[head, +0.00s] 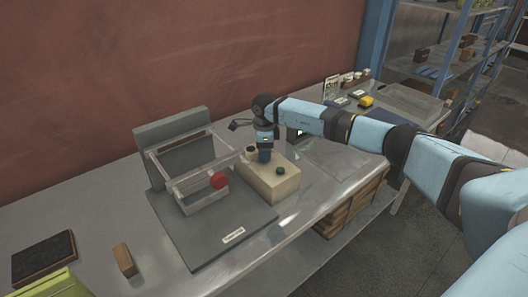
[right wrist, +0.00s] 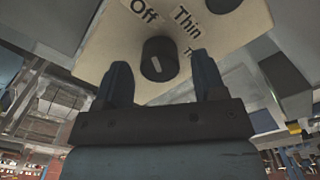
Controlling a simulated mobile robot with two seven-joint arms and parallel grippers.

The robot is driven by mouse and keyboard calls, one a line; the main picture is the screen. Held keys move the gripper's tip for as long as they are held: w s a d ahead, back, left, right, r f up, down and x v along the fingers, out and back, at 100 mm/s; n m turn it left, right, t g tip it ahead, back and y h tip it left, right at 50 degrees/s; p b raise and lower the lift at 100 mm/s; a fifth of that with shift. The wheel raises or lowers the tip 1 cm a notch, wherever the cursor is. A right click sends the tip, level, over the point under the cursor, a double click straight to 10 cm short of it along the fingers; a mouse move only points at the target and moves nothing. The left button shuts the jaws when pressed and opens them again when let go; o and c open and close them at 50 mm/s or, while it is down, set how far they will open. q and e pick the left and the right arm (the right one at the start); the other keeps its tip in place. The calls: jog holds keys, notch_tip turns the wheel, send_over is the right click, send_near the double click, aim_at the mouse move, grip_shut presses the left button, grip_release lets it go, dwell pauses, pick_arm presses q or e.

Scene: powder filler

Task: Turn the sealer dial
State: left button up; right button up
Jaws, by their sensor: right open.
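The sealer is a cream box (head: 283,188) on the metal table, with its labelled face showing in the right wrist view. The black round dial (right wrist: 158,59) has a pale pointer mark and stands by the words "Off" and "Thin"; a third word is partly hidden. My right gripper (right wrist: 162,78) is open, with one finger on each side of the dial's near edge; I cannot tell whether they touch it. In the head view my right gripper (head: 264,155) is over the box. My left gripper is not in view.
A grey machine with a clear frame (head: 190,165) and a red knob (head: 218,181) stands left of the sealer. A dark green button (head: 280,171) is on the box near the gripper. A wooden block (head: 124,260) and dark pad (head: 44,256) lie at the left.

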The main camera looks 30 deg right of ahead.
jog(key=shift+f, duration=0.9)
jog(key=shift+c, duration=0.5)
jog(key=c, duration=0.8)
